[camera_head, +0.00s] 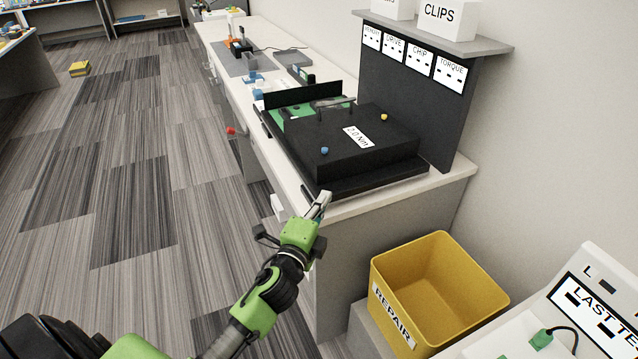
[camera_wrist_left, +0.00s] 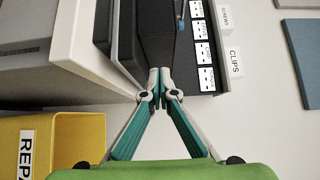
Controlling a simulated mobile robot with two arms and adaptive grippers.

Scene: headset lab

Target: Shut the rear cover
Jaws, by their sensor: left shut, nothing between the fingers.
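A black device sits on the bench, with a wide black base (camera_head: 390,184) and a raised black block labelled "2.0 Nm" (camera_head: 376,155). A black panel (camera_head: 303,93) stands upright at its far end, beside a green board (camera_head: 291,112). I cannot tell for certain which part is the rear cover. My left gripper (camera_head: 323,199) is shut and empty at the near corner of the base, by the bench edge. In the left wrist view its closed fingertips (camera_wrist_left: 159,72) meet the dark device's edge; whether they touch is unclear.
A black backboard (camera_head: 400,88) with white labels stands behind the device, with a "CLIPS" box (camera_head: 447,17) on its shelf. A yellow "REPAIR" bin (camera_head: 440,285) stands at the right, below the bench end. The bench top (camera_head: 440,178) is bare at its near end.

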